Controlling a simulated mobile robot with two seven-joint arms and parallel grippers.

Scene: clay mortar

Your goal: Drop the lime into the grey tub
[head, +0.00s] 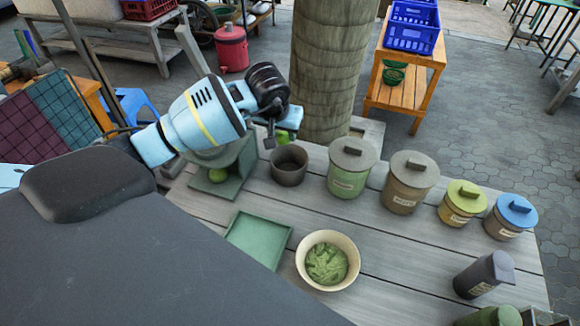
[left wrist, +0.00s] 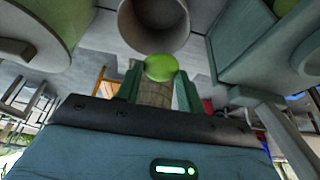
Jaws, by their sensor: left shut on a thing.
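The lime (head: 283,136) is small and green. It sits between the fingertips of my left gripper (head: 284,124), which is shut on it. In the left wrist view the lime (left wrist: 161,67) shows between the two green fingers of the gripper (left wrist: 160,80). The grey tub (head: 289,172) is a small, dark, open pot on the table. In the head view the lime appears just above and behind the tub's far rim, apart from it. The tub (left wrist: 130,32) is also beyond the lime in the left wrist view. My right gripper is not in view.
A green stand (head: 240,165) with another round green thing (head: 218,175) is left of the tub. Lidded canisters (head: 349,172) stand in a row to its right. A green tray (head: 258,238) and a cream bowl (head: 328,237) of green food are nearer. A post (head: 328,60) rises behind.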

